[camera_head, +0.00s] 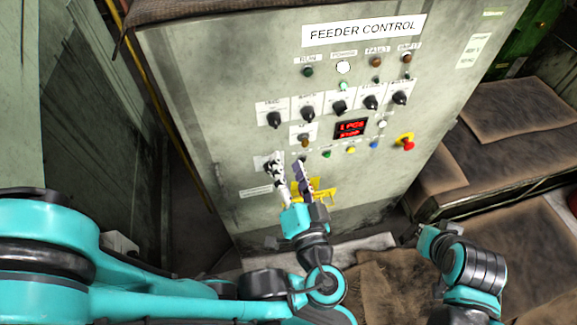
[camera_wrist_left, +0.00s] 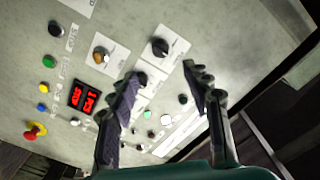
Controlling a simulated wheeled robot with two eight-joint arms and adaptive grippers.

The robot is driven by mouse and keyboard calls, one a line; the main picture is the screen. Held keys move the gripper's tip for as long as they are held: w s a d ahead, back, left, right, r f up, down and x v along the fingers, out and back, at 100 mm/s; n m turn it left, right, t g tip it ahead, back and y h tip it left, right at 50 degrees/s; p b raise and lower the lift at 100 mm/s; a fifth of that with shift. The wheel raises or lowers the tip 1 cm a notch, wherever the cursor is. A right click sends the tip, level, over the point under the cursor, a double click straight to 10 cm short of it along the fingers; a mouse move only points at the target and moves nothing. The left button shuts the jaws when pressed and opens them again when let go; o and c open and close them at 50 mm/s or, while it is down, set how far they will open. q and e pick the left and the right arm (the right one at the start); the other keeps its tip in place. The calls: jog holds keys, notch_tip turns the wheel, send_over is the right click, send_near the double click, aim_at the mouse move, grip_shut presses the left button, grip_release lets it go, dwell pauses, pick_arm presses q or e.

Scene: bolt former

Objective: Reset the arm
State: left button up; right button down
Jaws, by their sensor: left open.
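My left gripper (camera_head: 287,168) is open, with its two fingers spread in front of the lower left part of the grey feeder control panel (camera_head: 230,120). In the left wrist view the open fingers (camera_wrist_left: 163,75) show with nothing held between them. A black knob (camera_wrist_left: 160,47) on a white plate lies just beyond the fingertips there. I cannot tell whether a finger touches the panel. My right arm (camera_head: 470,265) is at the lower right, with its dark end (camera_head: 410,237) low and to the right of the cabinet. The right jaws are too unclear to judge.
The panel carries several black knobs (camera_head: 340,107), a red-lit display (camera_head: 350,128), small coloured buttons (camera_head: 351,150) and a red stop button (camera_head: 408,145). A yellow part (camera_head: 325,194) sits behind my left gripper. Brown padded surfaces (camera_head: 520,110) lie at the right.

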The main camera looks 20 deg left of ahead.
dwell(0.5)
pick_arm(q)
jog(key=w+a+f+n+g+h, duration=0.1)
jog(key=a+f+g+h, duration=0.2)
jog(key=f+g+h, duration=0.4)
notch_tip(320, 180, down, 2)
jog(key=h, duration=0.3)
jog(key=shift+w+n+g+h, duration=0.2)
jog(key=shift+n+g+h, duration=0.1)
jog(key=shift+n, duration=0.1)
jog(key=shift+f, duration=0.1)
